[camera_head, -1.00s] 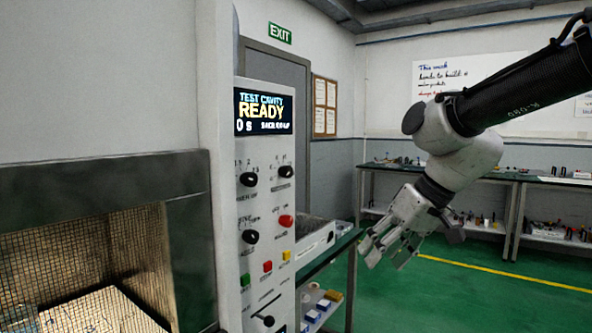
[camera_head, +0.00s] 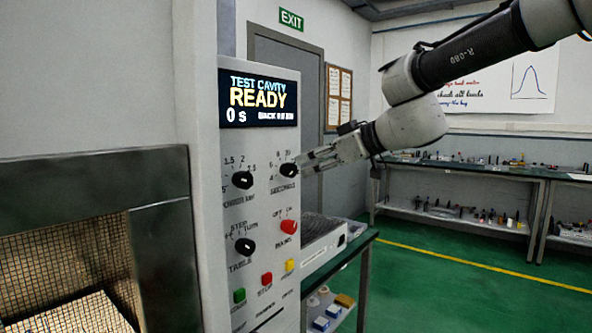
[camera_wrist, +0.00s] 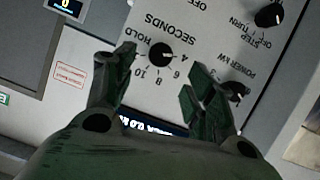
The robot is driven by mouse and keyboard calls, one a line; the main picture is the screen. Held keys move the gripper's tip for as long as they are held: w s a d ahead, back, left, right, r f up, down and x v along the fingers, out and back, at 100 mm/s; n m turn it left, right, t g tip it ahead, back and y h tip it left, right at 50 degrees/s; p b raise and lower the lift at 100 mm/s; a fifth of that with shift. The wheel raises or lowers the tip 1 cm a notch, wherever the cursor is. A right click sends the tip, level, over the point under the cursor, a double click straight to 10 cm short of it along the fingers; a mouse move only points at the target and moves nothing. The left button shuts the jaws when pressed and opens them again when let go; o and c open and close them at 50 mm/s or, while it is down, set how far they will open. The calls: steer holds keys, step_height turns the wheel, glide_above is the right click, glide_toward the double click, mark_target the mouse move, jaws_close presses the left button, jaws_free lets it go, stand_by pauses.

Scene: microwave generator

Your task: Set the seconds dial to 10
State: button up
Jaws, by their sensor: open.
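The seconds dial (camera_head: 288,170) is a round black knob at the upper right of the white control panel, labelled SECONDS. It also shows in the wrist view (camera_wrist: 161,55), upside down, with numbers around it; its white mark points towards the right there, near the 4 or 6, hard to tell which. My gripper (camera_head: 305,163) is at the panel's right edge, close beside the dial. In the wrist view the fingers (camera_wrist: 158,82) are spread apart, with the dial between and beyond their tips. No contact is clear. The display (camera_head: 259,98) reads READY and 0 s.
The power knob (camera_head: 242,180) is left of the seconds dial. The table knob (camera_head: 245,246) and red mains knob (camera_head: 289,227) are below, above green, red and yellow buttons. The metal-framed cavity (camera_head: 160,200) is at left. Floor is free at right.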

mark_target(293, 170)
steer(key=x, duration=0.7)
steer(key=shift+w+a+f, duration=0.1)
steer(key=shift+a+f, duration=0.1)
steer(key=shift+f, duration=0.05)
steer(key=shift+c, duration=0.5)
steer(key=c, duration=0.9)
